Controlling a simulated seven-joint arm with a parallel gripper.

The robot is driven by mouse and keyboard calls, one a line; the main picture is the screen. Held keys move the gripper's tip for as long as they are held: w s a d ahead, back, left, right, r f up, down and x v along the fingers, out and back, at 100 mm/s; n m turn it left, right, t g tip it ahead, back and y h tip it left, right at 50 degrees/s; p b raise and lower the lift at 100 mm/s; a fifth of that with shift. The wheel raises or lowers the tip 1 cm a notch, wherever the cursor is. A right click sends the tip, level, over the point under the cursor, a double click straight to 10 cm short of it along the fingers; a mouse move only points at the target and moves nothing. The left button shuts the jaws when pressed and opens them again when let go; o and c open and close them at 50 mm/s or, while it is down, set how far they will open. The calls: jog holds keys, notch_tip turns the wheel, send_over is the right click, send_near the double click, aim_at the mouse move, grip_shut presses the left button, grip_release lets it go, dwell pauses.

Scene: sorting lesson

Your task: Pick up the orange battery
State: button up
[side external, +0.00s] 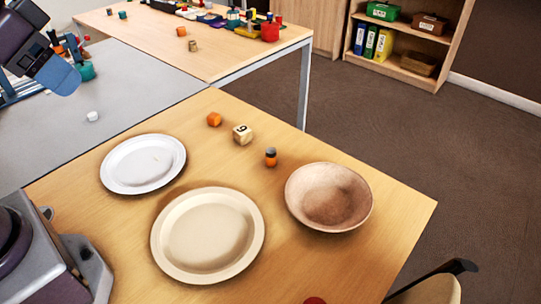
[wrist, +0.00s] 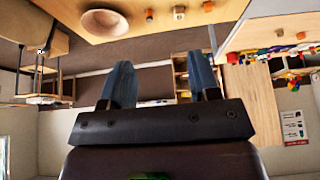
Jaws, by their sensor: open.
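The orange battery (side external: 271,157) is a small orange and black cylinder standing upright on the wooden table, to the left of the brown bowl. It also shows near the top of the wrist view (wrist: 149,15). My gripper (side external: 62,76) is high at the upper left in the side view, well away from the battery. In the wrist view its two blue fingers (wrist: 162,78) are apart with nothing between them.
A numbered die (side external: 242,134) and an orange cube (side external: 214,119) lie near the battery. The brown bowl (side external: 360,206), a cream plate (side external: 252,249) and a white plate (side external: 111,170) stand around. A second table (side external: 235,58) holds several small items.

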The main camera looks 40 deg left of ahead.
jog(key=w+d+f+n+t+h, duration=0.1)
jog(key=w+d+f+n, duration=0.2)
jog(key=w+f+n, duration=0.55)
jog(key=w+d+f+n+t+h, duration=0.15)
jog(key=w+d+f+n, duration=0.35)
jog(key=w, duration=0.7)
jog(key=w+f+n+t, duration=0.3)
jog(key=w+f+n, duration=0.1)
jog(key=f+n, duration=0.55)
jog(key=n+t+y, duration=0.2)
jog(key=n, duration=0.9)
send_near(275, 152)
jog(key=shift+s+d+f, duration=0.1)
jog(key=shift+s+d, duration=0.2)
jog(key=shift+s, duration=0.25)
jog(key=n, duration=0.1)
jog(key=f+n+y, duration=0.1)
jog(key=shift+s+a+n, duration=0.15)
jog(key=shift+a+n, duration=0.1)
jog(key=shift+n, duration=0.05)
jog(key=shift+w+a+f+t+y, duration=0.1)
jog(key=shift+w+t+y, duration=0.15)
jog(key=x, duration=1.2)
jog(key=shift+w, duration=0.2)
